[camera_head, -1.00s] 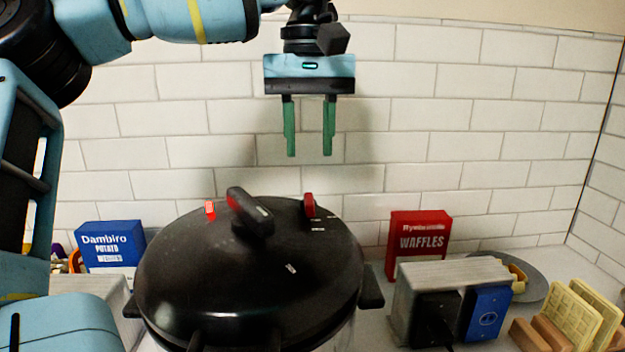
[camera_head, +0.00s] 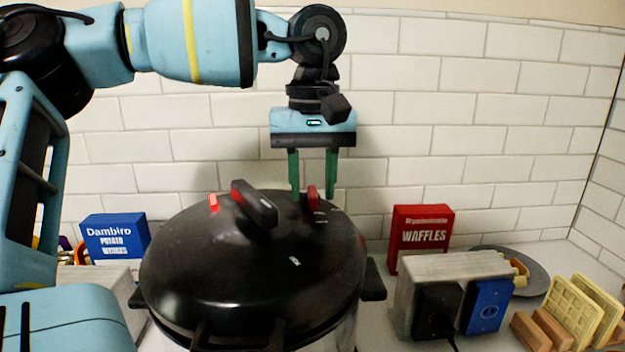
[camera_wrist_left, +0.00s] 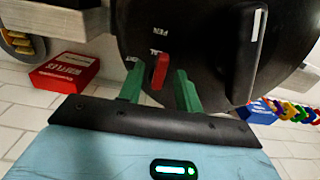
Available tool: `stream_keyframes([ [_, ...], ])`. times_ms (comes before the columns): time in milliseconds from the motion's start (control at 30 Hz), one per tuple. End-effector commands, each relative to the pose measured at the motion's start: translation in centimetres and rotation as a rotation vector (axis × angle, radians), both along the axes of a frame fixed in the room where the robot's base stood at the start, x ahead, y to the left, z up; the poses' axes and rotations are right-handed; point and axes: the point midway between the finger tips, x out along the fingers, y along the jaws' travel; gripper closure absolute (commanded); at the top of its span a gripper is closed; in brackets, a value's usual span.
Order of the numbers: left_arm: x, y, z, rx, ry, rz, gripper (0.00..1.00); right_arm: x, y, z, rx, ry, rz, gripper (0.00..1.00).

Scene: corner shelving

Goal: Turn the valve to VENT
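The valve is a small red lever (camera_head: 313,198) on the back right of the black pressure cooker lid (camera_head: 240,275). My left gripper (camera_head: 313,193) points down over it, open, with one green finger on each side. In the left wrist view the red valve (camera_wrist_left: 160,71) stands between the two fingers (camera_wrist_left: 160,80), with a gap visible on both sides. White lettering beside it is partly cut off; "PEN" and "AL" can be read. Whether the fingertips touch the lid cannot be told. My right gripper is not in view.
A black lid handle (camera_head: 255,204) and a second red piece (camera_head: 213,203) are left of the valve. A blue box (camera_head: 115,240), a red waffle box (camera_head: 421,236), a toaster (camera_head: 455,268) and a waffle rack (camera_head: 575,315) stand around. A tiled wall (camera_head: 400,150) is close behind.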

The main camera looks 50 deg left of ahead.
Motion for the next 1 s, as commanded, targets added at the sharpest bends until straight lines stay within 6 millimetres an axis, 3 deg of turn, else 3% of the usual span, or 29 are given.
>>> stream_keyframes([
  [233, 0.01, -0.01, -0.06, 0.000, 0.000, 0.000, 0.67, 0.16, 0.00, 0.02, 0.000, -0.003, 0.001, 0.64],
  [500, 0.01, -0.01, -0.04, 0.000, 0.000, 0.000, 1.00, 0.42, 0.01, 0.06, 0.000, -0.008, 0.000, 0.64],
  [1000, 0.23, -0.15, -0.12, 0.001, 0.001, 0.103, 1.00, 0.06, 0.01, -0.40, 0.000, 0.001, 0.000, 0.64],
])
